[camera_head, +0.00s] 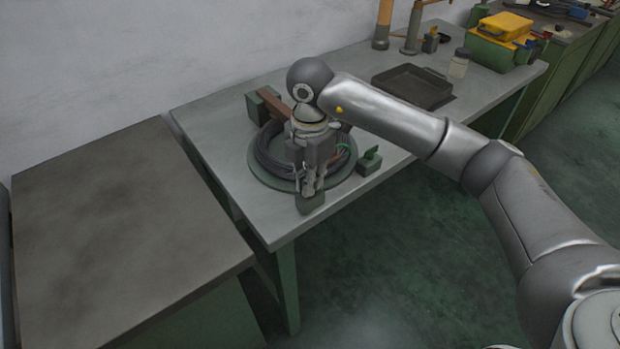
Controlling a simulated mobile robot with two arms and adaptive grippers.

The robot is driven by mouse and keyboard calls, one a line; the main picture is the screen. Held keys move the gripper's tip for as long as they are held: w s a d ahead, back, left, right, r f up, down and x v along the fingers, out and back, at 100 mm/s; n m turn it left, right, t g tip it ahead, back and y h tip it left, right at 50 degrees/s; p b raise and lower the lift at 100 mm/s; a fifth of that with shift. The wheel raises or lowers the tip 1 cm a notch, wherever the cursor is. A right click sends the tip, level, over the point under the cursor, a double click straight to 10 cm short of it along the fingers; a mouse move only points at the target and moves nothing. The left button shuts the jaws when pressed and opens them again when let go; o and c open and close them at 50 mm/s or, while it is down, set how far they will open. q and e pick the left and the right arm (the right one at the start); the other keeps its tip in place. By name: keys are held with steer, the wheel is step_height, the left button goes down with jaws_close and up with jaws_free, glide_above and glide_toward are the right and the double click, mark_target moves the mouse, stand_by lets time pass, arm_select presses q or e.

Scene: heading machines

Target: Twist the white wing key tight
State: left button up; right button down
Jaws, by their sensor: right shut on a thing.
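My right gripper (311,188) points down at the front edge of a round plate, just over a small grey-green block (310,204). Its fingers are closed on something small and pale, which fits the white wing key. The fingers hide most of it, so I cannot tell its angle or how tight it sits. The round grey-green plate (263,175) lies on the workbench (222,135) and carries a coil of dark cable (268,150). My left gripper is not in view.
A similar block with a green top (370,161) stands right of the plate, and another block (256,106) stands behind it beside a brown piece (274,103). A dark tray (412,88) and a jar (459,64) stand farther right. The left table (110,220) is bare.

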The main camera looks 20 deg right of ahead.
steer(key=shift+w+r+m, duration=0.1)
steer(key=shift+r+m, duration=0.05)
steer(key=shift+m, duration=0.35)
steer(key=c, duration=1.6)
jaws_free()
steer(key=shift+c, duration=0.2)
step_height(320, 180, up, 12)
